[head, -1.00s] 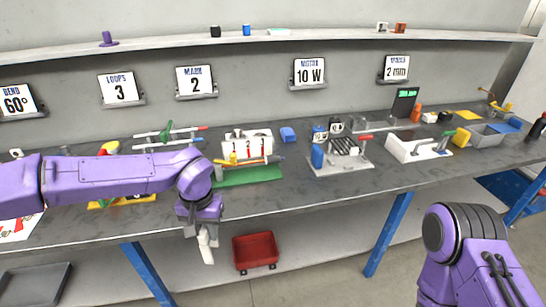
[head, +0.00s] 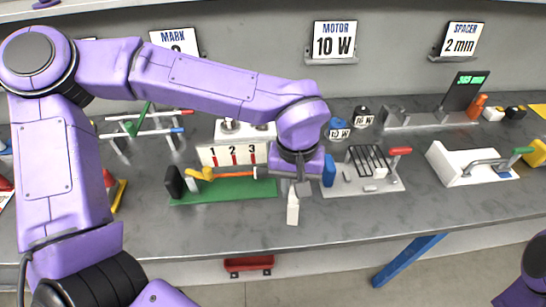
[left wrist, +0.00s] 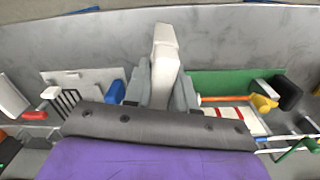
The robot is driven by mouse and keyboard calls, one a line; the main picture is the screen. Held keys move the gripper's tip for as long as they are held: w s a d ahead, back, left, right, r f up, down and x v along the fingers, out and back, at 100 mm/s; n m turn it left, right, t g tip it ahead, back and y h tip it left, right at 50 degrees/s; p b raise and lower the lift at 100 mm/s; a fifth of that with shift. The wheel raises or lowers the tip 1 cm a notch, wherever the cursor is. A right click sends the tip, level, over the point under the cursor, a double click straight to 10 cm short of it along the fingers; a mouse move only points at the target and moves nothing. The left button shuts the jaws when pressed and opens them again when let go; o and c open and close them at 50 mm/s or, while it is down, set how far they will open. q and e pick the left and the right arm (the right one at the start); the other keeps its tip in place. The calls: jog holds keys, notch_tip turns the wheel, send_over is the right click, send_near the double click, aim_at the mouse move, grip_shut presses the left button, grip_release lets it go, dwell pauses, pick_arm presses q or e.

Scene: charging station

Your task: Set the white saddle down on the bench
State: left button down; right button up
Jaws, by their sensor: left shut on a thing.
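The white saddle (head: 293,210) is a small pale block held upright in my left gripper (head: 292,188). It hangs over the front part of the grey bench (head: 230,230), between the green mat and the grey plate with slots. I cannot tell whether its lower end touches the bench. In the left wrist view the saddle (left wrist: 164,65) sits between the two grey fingers (left wrist: 163,85), which are shut on it, and it sticks out past them. At the lower right of the head view only a purple part of my right arm shows; its gripper is out of the picture.
A green mat (head: 220,193) with a yellow and orange tool lies left of the saddle. A blue block (head: 328,170) and a slotted plate with a red-handled clamp (head: 400,151) stand to the right. A white clamp block (head: 455,165) is farther right. The bench's front strip is clear.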

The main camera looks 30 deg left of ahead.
pick_arm(q)
jog(key=s+d+r+n, duration=0.2)
jog(key=s+r+n, duration=0.1)
jog(key=s, duration=0.5)
jog(key=w+a+f+p, duration=0.1)
jog(key=w+f+p, duration=0.2)
jog(key=w+f, duration=1)
jog(key=shift+w, duration=1.15)
pick_arm(e)
jog(key=s+r, duration=0.2)
jog(key=r, duration=0.1)
jog(key=shift+s+d, duration=0.1)
pick_arm(q)
jog(key=shift+f, duration=0.1)
jog(key=c, duration=0.9)
grip_release()
jog(key=shift+w+f, duration=0.1)
jog(key=shift+f, duration=0.05)
notch_tip(320, 180, up, 12)
jog(key=shift+r+b, duration=0.2)
jog(key=shift+b, duration=0.25)
pick_arm(e)
jog(key=shift+f, duration=0.4)
